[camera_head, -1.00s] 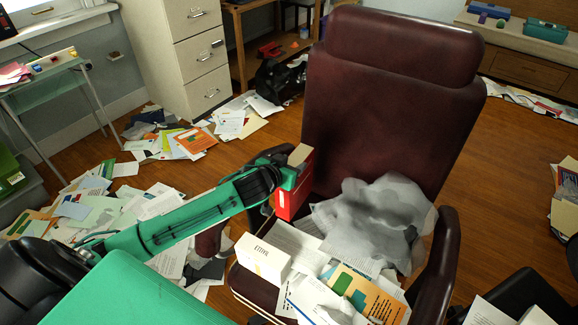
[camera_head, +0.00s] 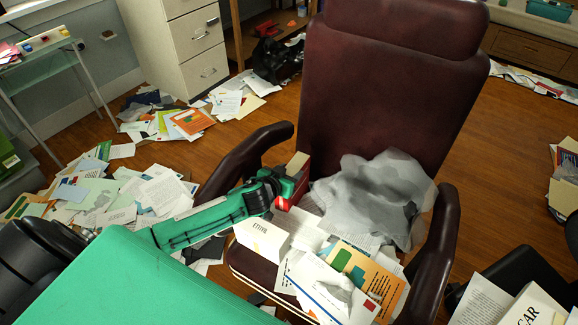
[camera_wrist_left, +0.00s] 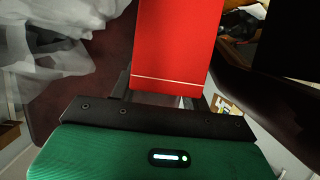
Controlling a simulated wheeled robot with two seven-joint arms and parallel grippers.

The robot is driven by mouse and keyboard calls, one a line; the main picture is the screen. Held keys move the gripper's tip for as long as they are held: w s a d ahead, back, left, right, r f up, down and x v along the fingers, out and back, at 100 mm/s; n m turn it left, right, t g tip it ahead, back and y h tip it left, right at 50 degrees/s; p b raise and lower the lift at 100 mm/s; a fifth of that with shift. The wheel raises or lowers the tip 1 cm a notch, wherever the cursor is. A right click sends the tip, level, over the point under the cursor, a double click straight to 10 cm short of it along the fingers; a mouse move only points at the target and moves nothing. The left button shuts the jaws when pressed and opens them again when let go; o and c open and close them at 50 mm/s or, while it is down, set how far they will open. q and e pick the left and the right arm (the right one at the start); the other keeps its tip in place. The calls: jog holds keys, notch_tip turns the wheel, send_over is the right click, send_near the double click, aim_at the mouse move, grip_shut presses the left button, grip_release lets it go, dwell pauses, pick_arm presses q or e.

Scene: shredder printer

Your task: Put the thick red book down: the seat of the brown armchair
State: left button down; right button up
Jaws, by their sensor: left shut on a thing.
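The thick red book (camera_head: 296,178) is upright at the left side of the seat of the brown armchair (camera_head: 390,75), next to the left armrest. My left gripper (camera_head: 282,188) is shut on it. In the left wrist view the red book (camera_wrist_left: 178,45) stands out from between the fingers of the gripper (camera_wrist_left: 165,90). The papers on the seat hide whether the book's lower edge touches anything. My right gripper is not in view.
Loose papers (camera_head: 345,285), a white book (camera_head: 262,240) and a crumpled translucent bag (camera_head: 370,195) cover much of the seat. The armrests (camera_head: 432,250) rise on both sides. Papers litter the floor (camera_head: 150,195) at left.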

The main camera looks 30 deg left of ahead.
pick_arm(q)
jog(key=shift+w+f, duration=0.1)
jog(key=shift+f, duration=0.15)
jog(key=c, duration=0.8)
grip_release()
jog(key=shift+f, duration=0.15)
jog(key=shift+o, duration=0.6)
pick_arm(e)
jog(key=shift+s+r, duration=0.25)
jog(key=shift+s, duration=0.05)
